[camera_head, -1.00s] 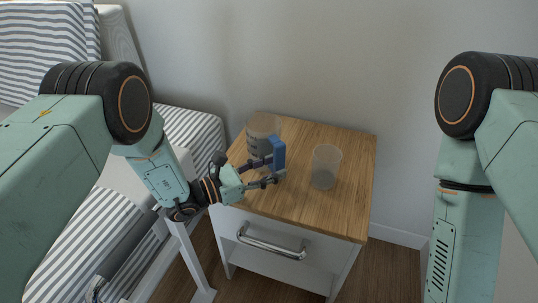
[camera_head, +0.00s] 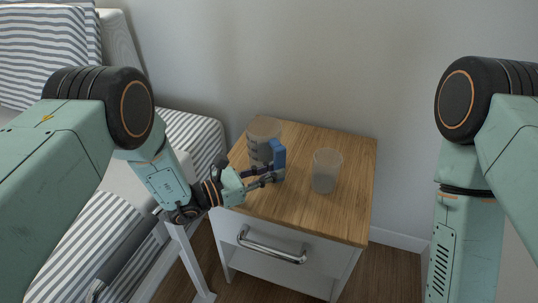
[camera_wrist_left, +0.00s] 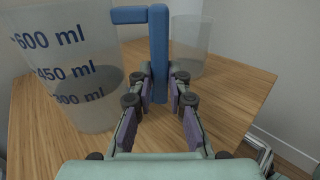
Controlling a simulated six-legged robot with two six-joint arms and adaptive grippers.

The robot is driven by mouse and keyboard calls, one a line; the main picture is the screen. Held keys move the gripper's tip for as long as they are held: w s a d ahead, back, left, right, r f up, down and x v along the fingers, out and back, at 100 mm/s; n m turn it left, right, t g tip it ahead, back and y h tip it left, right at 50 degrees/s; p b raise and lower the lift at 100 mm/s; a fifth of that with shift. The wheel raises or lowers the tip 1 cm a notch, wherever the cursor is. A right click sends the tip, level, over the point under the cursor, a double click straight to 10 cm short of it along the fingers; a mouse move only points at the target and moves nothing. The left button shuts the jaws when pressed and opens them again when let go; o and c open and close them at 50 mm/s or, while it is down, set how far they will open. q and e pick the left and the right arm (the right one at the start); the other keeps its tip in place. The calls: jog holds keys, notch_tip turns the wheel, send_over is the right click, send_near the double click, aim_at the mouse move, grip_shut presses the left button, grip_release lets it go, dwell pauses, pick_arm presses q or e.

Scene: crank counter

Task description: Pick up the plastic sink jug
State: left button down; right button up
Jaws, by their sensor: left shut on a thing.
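The plastic sink jug (camera_head: 260,135) is translucent with a blue handle (camera_head: 279,155) and stands upright on the wooden top of the bedside cabinet. In the left wrist view, the jug (camera_wrist_left: 65,65) shows ml markings, and its handle (camera_wrist_left: 158,55) hangs down between the fingers. My left gripper (camera_head: 274,175) is shut on the handle, low down on it; the left wrist view shows a finger (camera_wrist_left: 158,95) region on both sides. My right arm shows at the right edge, but its gripper is out of view.
A clear plastic cup (camera_head: 326,171) stands right of the handle, close to my left gripper. The cabinet top (camera_head: 320,215) is bare in front and at the right. A wall rises behind, and a striped bed (camera_head: 190,130) is on the left.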

pick_arm(q)
jog(key=shift+r, duration=0.2)
dwell(0.5)
notch_tip(320, 180, up, 10)
jog(key=p, duration=0.4)
jog(key=shift+f, duration=0.2)
